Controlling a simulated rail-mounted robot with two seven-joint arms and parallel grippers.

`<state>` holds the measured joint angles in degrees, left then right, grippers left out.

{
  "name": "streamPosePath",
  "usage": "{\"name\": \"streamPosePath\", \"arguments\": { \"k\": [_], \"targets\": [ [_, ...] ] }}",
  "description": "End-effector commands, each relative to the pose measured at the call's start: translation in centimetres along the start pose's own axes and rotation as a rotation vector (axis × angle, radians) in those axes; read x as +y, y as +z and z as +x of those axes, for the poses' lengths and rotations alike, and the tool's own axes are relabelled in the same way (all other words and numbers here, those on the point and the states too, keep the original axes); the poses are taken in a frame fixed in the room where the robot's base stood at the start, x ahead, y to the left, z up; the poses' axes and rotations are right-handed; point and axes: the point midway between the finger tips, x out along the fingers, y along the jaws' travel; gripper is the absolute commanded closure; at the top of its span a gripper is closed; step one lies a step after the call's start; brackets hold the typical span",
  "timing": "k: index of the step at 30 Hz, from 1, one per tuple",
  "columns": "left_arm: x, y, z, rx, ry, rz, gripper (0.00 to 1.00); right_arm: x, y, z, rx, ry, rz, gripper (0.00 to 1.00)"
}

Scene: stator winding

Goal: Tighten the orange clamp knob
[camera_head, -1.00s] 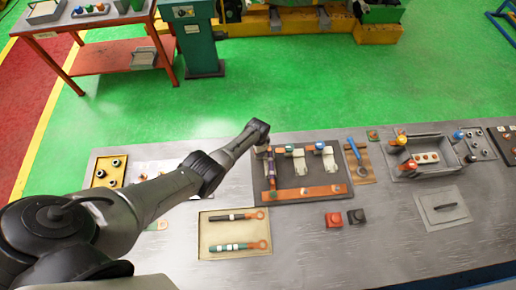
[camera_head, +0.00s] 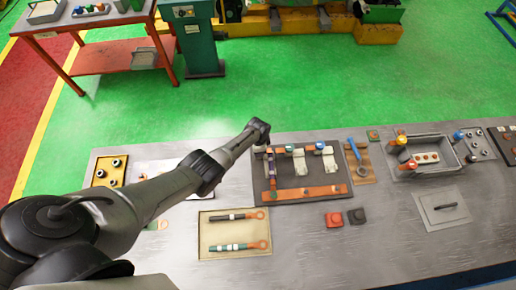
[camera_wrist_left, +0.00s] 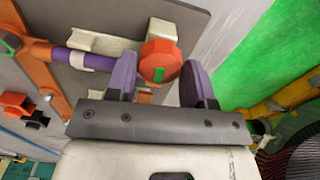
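The orange clamp knob (camera_wrist_left: 160,62) is faceted and carries a green mark. In the left wrist view it sits between the two purple fingers of my left gripper (camera_wrist_left: 160,80). Both fingers look very near its sides, but I cannot tell whether they press on it. In the head view my left gripper (camera_head: 264,150) points down at the upper left corner of the dark fixture board (camera_head: 310,170), where the arm hides the knob. A purple bar (camera_wrist_left: 85,60) runs left from near the knob to an orange bracket (camera_wrist_left: 40,62). My right gripper is out of view.
White clamp blocks with blue-green knobs (camera_head: 320,146) stand right of the gripper. A tool tray (camera_head: 235,233), red and dark blocks (camera_head: 334,219), a blue tool (camera_head: 355,150) and a grey bin (camera_head: 420,155) lie around.

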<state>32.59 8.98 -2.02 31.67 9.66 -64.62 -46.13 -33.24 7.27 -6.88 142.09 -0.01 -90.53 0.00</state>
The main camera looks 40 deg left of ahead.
Motion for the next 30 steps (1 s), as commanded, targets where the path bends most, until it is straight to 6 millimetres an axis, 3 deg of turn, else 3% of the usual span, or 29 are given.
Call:
{"name": "streamPosePath", "arguments": {
  "k": [7, 17, 30],
  "targets": [
    [0.0, 0.0, 0.0, 0.001, -0.001, 0.000, 0.29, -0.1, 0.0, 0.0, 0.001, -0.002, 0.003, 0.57],
    [0.0, 0.1, -0.5, -0.001, -0.001, -0.001, 0.29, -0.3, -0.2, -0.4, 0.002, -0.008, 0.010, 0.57],
    [0.0, 0.0, -7.5, 0.001, -0.004, 0.001, 0.29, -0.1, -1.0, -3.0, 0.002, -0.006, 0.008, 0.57]
  ]
}}
